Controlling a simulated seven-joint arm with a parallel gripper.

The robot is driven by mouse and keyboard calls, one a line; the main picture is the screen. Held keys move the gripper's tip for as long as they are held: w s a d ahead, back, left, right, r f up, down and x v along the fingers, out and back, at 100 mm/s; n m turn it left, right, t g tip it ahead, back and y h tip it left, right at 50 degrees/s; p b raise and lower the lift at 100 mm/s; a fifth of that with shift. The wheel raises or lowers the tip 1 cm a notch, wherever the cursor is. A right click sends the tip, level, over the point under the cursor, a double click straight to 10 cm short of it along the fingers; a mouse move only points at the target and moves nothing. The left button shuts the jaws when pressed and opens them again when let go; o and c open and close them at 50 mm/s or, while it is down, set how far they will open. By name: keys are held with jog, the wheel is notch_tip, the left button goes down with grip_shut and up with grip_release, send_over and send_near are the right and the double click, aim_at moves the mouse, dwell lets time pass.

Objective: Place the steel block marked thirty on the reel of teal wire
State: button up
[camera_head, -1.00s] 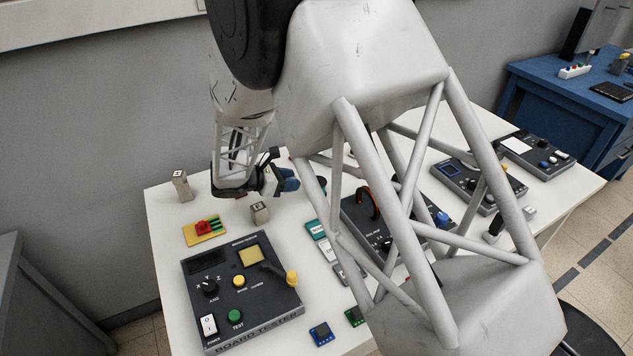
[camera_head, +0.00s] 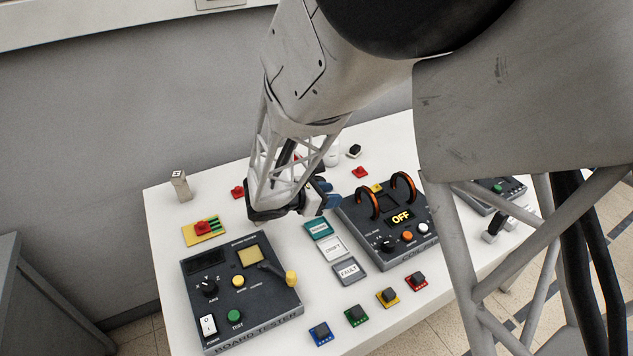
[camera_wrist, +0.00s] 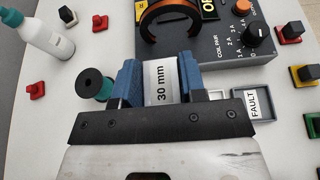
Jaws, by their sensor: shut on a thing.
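My gripper (camera_wrist: 160,76) is shut on the steel block (camera_wrist: 162,84), which carries the marking "30 mm" and sits between the two blue fingers in the wrist view. In the head view my gripper (camera_head: 320,198) is over the middle of the table, and its arm and fingers hide the block. The reel of teal wire (camera_wrist: 94,84), a black-topped spool with teal showing at its side, stands just left of the left finger in the wrist view. The block is beside the reel in that picture, not over it. I cannot make out the reel in the head view.
A coil unit with two orange-and-black rings (camera_head: 402,222) stands right of my gripper. The board tester (camera_head: 240,290) is at front left. Labelled trays (camera_head: 333,248) lie between them. Another block (camera_head: 180,186) stands at the back left. A white bottle (camera_wrist: 48,40) is near the reel.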

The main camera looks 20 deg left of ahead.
jog(key=shift+s+d+r, duration=0.1)
jog(key=shift+s+d, duration=0.1)
jog(key=shift+d, duration=0.15)
jog(key=w+a, duration=0.2)
jog(key=w, duration=0.2)
jog(key=w+a+f, duration=0.1)
jog(key=w+a, duration=0.2)
jog(key=w, duration=0.1)
jog(key=w+a, duration=0.2)
jog(key=w, duration=0.3)
jog(key=shift+a+f, duration=0.2)
jog(key=shift+a, duration=0.15)
jog(key=shift+w, duration=0.1)
jog(key=shift+w+a, duration=0.2)
jog(key=shift+w, duration=0.15)
jog(key=shift+f, duration=1.8)
jog(key=shift+f, duration=0.1)
jog(key=o, duration=1)
